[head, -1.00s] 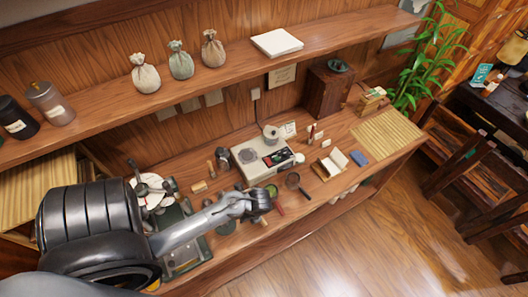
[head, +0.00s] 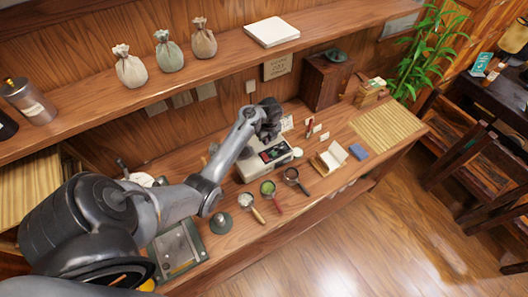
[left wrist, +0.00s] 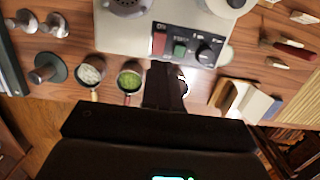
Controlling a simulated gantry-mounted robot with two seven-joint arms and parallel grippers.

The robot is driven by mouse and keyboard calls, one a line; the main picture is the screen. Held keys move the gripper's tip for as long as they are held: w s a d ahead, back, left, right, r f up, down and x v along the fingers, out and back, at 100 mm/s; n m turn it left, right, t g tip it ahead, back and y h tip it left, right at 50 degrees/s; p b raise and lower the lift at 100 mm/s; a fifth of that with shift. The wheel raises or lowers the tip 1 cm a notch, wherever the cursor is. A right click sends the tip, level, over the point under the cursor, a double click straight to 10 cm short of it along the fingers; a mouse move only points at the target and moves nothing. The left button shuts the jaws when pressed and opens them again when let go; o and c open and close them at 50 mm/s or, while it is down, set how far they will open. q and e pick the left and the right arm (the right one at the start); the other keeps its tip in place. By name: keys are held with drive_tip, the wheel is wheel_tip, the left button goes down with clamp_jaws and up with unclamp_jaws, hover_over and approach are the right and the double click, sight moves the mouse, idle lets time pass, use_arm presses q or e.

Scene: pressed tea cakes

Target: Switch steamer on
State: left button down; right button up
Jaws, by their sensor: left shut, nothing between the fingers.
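The steamer (head: 249,169) is a pale grey box on the wooden counter, partly hidden behind my left arm in the head view. Its dark control panel (left wrist: 190,46) carries a red button (left wrist: 159,43), a green button (left wrist: 180,49) and a black knob (left wrist: 205,54). My left gripper (head: 271,136) is above the steamer's panel side in the head view. In the left wrist view the gripper (left wrist: 164,76) is shut and empty, its dark fingers just below the green button in the picture. I cannot tell whether they touch anything. My right gripper is out of view.
Round-headed tools with white (head: 246,200), green (head: 268,187) and dark (head: 291,175) contents lie in front of the steamer. A green-edged metal plate (head: 176,250) lies left. A shelf (head: 200,72) runs above.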

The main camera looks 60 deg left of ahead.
sight(264, 155)
use_arm(q)
drive_tip(key=f, duration=0.3)
drive_tip(key=a+f, duration=0.1)
drive_tip(key=f, duration=0.6)
drive_tip(key=shift+a+f+b, duration=0.3)
drive_tip(key=shift+f+b, duration=0.05)
